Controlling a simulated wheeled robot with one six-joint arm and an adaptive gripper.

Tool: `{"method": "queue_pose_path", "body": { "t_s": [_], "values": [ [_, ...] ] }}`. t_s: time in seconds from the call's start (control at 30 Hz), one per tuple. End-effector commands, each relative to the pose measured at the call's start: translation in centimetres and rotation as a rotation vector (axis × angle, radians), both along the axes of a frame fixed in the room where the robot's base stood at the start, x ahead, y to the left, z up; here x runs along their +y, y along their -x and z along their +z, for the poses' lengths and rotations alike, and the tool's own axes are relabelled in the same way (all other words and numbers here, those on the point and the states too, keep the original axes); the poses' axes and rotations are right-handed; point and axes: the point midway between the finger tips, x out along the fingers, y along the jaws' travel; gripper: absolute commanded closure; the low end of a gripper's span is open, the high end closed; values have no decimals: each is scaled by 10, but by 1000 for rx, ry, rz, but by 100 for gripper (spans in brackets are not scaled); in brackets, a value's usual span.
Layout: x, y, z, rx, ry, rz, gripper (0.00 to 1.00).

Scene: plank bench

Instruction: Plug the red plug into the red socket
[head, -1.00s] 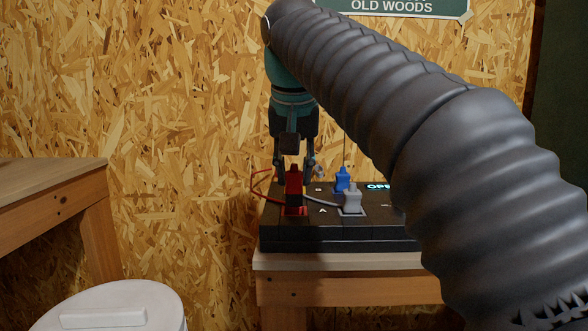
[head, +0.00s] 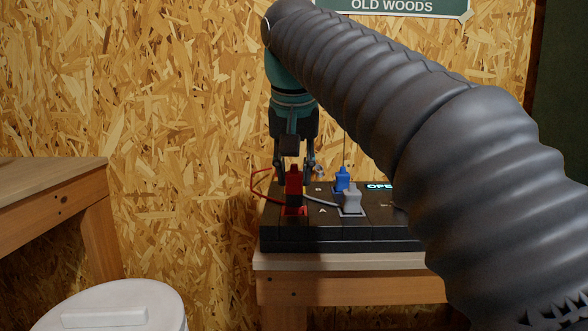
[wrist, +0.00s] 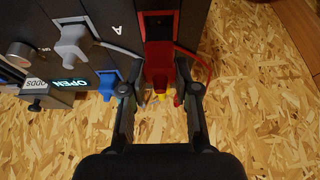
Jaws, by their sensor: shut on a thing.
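The red plug (head: 293,186) stands upright over the red socket (head: 294,211) at the left of the dark panel box. My gripper (head: 293,178) points down, with its fingers shut on the plug from either side. In the wrist view the red plug (wrist: 158,66) sits between the two dark fingers (wrist: 159,78), and part of the red socket (wrist: 160,22) shows beyond it.
A grey plug (head: 352,197) and a blue plug (head: 342,179) stand on the same black box (head: 330,240) to the right. The box rests on a wooden bench (head: 350,290). Another wooden table (head: 50,180) and a white lidded bin (head: 110,305) are at left.

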Motion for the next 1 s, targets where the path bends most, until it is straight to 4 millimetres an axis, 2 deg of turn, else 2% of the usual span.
{"method": "queue_pose_path", "body": {
  "t_s": [0.5,1.0],
  "values": [
    [0,0,0,0,0,0,100],
    [0,0,-11,0,0,0,100]
  ]
}}
